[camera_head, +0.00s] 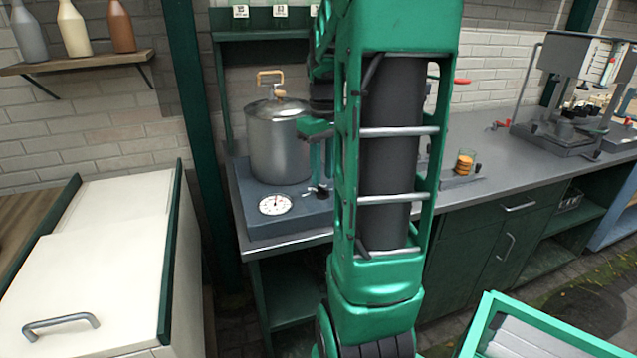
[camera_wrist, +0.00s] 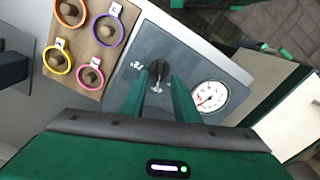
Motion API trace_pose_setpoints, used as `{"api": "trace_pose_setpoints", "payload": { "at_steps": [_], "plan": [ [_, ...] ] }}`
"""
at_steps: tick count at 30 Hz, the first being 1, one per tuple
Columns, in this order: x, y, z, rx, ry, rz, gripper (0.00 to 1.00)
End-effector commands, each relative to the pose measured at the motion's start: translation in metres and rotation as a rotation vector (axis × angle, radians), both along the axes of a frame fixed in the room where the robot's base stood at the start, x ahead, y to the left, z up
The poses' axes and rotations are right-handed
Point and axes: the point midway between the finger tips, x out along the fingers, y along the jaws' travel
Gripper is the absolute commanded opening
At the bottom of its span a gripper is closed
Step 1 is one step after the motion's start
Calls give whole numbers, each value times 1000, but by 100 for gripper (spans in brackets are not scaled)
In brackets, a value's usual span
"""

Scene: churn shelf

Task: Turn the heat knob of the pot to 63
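The pot (camera_head: 278,140) is a metal cylinder with a lid and wooden handle, on a blue-grey base (camera_head: 252,218). A round white dial (camera_head: 276,204) with a red mark is on the base's front; it also shows in the wrist view (camera_wrist: 208,96). The small black heat knob (camera_head: 322,191) is right of the dial. In the wrist view the knob (camera_wrist: 158,67) appears in the gap between the two green fingertips of my gripper (camera_wrist: 160,76), which is open. I cannot tell whether a finger touches it. The dial's reading is too small to make out.
A wooden board (camera_wrist: 103,53) with several coloured rings lies beside the base in the wrist view. The grey counter (camera_head: 500,135) holds a glass of biscuits (camera_head: 464,162) and a metal machine (camera_head: 575,100). A white chest (camera_head: 95,265) stands at left.

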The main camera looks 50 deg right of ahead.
Motion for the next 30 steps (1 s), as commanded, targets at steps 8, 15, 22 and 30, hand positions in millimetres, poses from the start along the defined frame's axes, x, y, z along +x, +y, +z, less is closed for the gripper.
{"api": "trace_pose_setpoints", "payload": {
  "at_steps": [8, 15, 22, 30],
  "plan": [
    [0, 1, -30, 1, 2, 0, 28],
    [0, 0, -34, 0, 0, 0, 28],
    [0, 0, -34, 0, 0, -1, 2],
    [0, 2, -34, 1, 0, -4, 0]
  ]
}}
